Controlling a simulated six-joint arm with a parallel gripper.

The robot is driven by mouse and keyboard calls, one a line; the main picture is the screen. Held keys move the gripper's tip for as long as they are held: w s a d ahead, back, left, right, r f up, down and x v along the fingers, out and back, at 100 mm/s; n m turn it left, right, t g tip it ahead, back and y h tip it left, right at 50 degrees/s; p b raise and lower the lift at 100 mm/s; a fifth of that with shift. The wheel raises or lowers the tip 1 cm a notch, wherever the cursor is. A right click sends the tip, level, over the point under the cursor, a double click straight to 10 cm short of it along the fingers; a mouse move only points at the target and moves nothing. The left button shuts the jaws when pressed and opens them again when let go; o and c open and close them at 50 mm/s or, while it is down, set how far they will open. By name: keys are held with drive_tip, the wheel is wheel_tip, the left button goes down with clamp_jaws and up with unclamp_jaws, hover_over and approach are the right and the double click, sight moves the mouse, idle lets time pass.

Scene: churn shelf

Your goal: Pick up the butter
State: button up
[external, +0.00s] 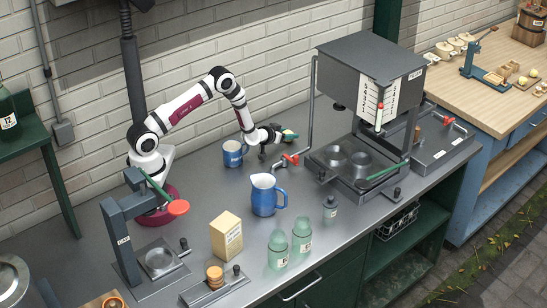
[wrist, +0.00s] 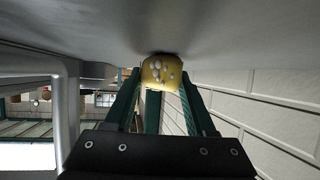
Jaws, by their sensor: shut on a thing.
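My gripper (external: 284,133) is at the end of the outstretched arm, over the rear of the metal counter, to the right of the blue mug. In the wrist view its two green fingers (wrist: 160,92) are closed on a yellow lump with whitish spots, which I take for the butter (wrist: 162,71). In the external view the butter shows only as a small yellowish bit (external: 291,135) at the fingertips. The grey counter (wrist: 100,25) lies close to the butter in the wrist view; whether they touch I cannot tell.
A blue mug (external: 233,154) and a blue-and-white jug (external: 265,195) stand near my arm. A red-handled valve pipe (external: 291,159) and a large grey machine (external: 368,75) are to the right. A cream carton (external: 226,236) and green glass bottles (external: 278,249) stand in front.

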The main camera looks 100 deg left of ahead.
clamp_jaws()
drive_tip(key=shift+r, duration=0.15)
